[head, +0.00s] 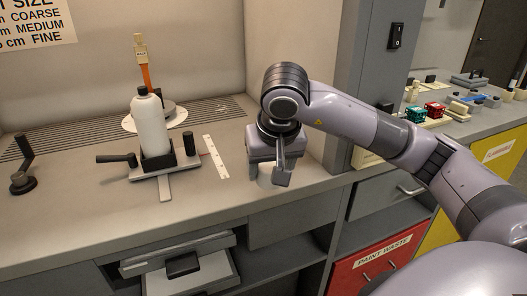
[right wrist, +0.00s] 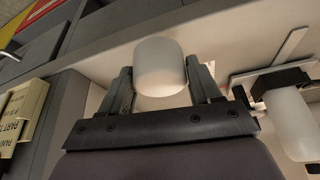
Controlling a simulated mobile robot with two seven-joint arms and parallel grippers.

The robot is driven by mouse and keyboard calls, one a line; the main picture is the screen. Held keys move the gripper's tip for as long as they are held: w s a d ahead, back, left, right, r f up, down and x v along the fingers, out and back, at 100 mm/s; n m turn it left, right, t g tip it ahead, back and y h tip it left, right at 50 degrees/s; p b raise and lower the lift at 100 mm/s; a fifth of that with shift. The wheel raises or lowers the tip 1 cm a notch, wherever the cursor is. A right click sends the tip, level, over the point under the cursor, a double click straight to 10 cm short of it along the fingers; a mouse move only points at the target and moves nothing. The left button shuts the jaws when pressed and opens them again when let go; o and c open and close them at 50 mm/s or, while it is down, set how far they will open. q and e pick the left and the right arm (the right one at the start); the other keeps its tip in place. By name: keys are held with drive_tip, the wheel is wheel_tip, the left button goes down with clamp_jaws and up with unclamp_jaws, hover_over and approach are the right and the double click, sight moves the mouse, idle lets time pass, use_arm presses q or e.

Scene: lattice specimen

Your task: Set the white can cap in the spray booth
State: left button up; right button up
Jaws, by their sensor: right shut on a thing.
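The white can cap (right wrist: 160,64) is a smooth rounded cylinder between the fingers of my right gripper (right wrist: 161,82) in the right wrist view. The right gripper is shut on it. In the head view my right gripper (head: 276,178) points down at the right part of the booth counter, and its fingers hide most of the cap. I cannot tell whether the cap touches the counter. The spray booth (head: 150,60) has pale walls and a slotted grille (head: 70,133) at the back. My left gripper is not in view.
A white bottle (head: 150,125) stands upright in a clamp fixture (head: 165,172) on the counter. A white ruler strip (head: 215,157) lies between it and my gripper. A dark crank (head: 22,170) is at left. A red paint waste bin (head: 370,265) is below right.

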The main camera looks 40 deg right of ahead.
drive_tip(key=shift+s+d+f, duration=0.2)
drive_tip(key=shift+d+f, duration=0.1)
drive_tip(key=shift+d, duration=0.1)
drive_tip(key=shift+w+d+f, duration=0.1)
drive_tip(key=shift+w+d, duration=0.05)
drive_tip(key=shift+d, duration=0.05)
drive_tip(key=w+d, duration=0.2)
drive_tip(key=w, duration=0.3)
drive_tip(key=w+d+p, duration=0.1)
drive_tip(key=w+d, duration=0.2)
drive_tip(key=w, duration=0.2)
drive_tip(key=w+d+p, duration=0.1)
drive_tip(key=w+d, duration=0.1)
drive_tip(key=w, duration=0.4)
drive_tip(key=shift+d, duration=0.15)
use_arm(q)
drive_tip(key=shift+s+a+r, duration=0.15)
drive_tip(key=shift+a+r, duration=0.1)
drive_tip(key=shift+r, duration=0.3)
use_arm(e)
drive_tip(key=shift+f, duration=1.75)
drive_tip(key=shift+f, duration=0.2)
drive_tip(key=o, duration=1)
drive_tip(key=shift+r, duration=0.1)
